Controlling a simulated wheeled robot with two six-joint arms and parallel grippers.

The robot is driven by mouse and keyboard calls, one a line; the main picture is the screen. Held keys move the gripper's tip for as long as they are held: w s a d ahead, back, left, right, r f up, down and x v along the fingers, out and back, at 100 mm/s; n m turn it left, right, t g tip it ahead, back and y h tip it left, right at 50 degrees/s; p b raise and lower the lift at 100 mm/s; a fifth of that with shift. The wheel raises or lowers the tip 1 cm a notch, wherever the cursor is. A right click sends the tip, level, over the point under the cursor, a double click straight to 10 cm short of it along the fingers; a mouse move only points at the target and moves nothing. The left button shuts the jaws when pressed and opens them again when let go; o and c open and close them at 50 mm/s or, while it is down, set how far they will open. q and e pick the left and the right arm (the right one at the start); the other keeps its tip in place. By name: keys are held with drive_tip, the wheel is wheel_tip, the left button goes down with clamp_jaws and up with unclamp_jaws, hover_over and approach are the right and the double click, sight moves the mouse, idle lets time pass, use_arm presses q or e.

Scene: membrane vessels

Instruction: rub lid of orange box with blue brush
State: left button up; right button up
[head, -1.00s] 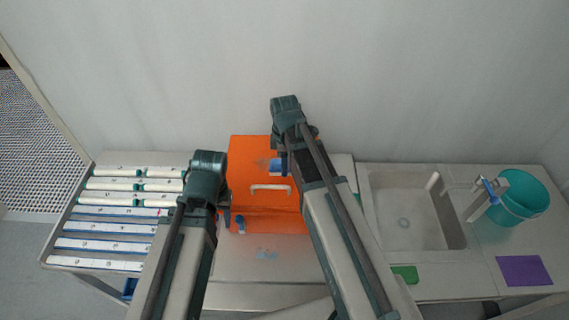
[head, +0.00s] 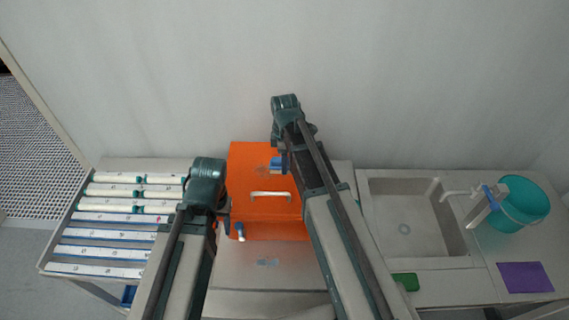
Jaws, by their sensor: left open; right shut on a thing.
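The orange box (head: 258,208) stands on the bench in the middle of the head view, its lid with a white handle (head: 270,195) facing up. The blue brush (head: 277,164) is at the lid's far right part. My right gripper (head: 284,152) is shut on it, partly hidden by its own wrist. I cannot tell whether the brush touches the lid. A greyish mark (head: 263,171) shows on the lid left of the brush. My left gripper (head: 226,214) is open at the box's left front edge, its fingers partly hidden.
A rack of white tubes (head: 110,235) lies left. Right are a sink (head: 405,220), a tap, a teal bucket (head: 525,205), a green block (head: 406,281) and a purple sheet (head: 524,277). A small blue-and-white part (head: 238,231) is at the box front. A wall stands behind.

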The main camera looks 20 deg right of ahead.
drive_tip(key=shift+w+d+f, duration=0.1)
drive_tip(key=shift+w+d, duration=0.1)
drive_tip(key=shift+w, duration=0.45)
drive_tip(key=shift+w+d+f, duration=0.1)
drive_tip(key=shift+w+d, duration=0.05)
drive_tip(key=shift+w, duration=0.5)
drive_tip(key=shift+w+d, duration=0.1)
drive_tip(key=shift+w, duration=0.2)
drive_tip(key=shift+w+d+r, duration=0.1)
drive_tip(key=shift+w+d, duration=0.15)
drive_tip(key=shift+w, duration=0.65)
drive_tip(key=shift+w+d+r, duration=0.1)
drive_tip(key=shift+w+d, duration=0.15)
drive_tip(key=shift+w, duration=0.65)
drive_tip(key=shift+a+f, duration=0.1)
drive_tip(key=shift+w+a, duration=0.1)
drive_tip(key=shift+a, duration=0.6)
drive_tip(key=shift+f, duration=0.1)
